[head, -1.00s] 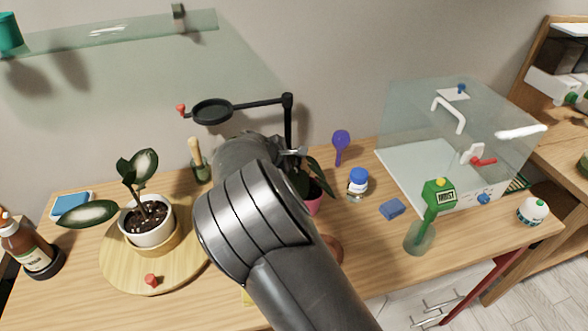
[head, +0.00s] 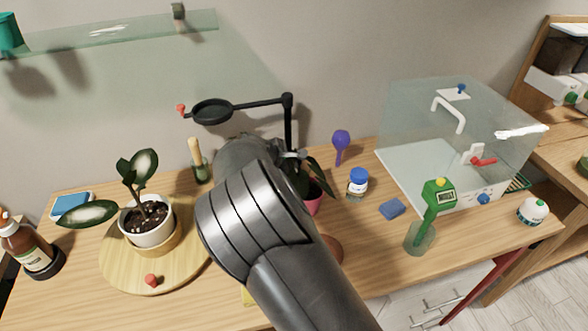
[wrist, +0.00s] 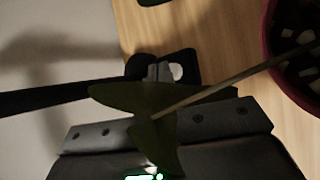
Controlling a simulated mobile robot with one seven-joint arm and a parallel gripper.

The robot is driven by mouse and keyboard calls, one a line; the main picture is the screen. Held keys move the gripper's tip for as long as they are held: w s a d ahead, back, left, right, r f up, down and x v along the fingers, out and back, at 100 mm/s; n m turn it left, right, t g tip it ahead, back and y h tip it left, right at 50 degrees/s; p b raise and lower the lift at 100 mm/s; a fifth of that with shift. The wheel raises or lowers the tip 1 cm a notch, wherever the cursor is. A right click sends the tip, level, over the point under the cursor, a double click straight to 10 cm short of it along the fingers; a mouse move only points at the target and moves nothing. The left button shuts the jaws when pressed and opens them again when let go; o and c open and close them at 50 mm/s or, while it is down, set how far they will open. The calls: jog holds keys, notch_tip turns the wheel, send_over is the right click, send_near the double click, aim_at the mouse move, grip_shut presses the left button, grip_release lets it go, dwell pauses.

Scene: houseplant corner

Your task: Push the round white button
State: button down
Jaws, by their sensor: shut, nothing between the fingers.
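The round white button (wrist: 177,72) sits on a black base in the wrist view, at the foot of the black lamp arm. My gripper (wrist: 159,71) is shut and empty, with its grey fingertips just left of the button in that picture. I cannot tell whether they touch it. A green leaf (wrist: 130,97) crosses in front of the fingers and hides part of them. In the head view the black lamp (head: 288,120) rises behind my arm, which hides its base and the button.
A plant in a pink pot (head: 313,203) stands close by; its rim shows in the wrist view (wrist: 268,62). To the right are a blue-capped jar (head: 357,186) and a blue sponge (head: 392,208). A potted plant (head: 147,226) stands on a round wooden board (head: 185,265) at left.

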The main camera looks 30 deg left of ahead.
jog(key=shift+f, duration=0.25)
dwell(0.3)
jog(key=shift+r, duration=0.1)
jog(key=shift+r, duration=0.6)
notch_tip(320, 180, up, 6)
dwell(0.7)
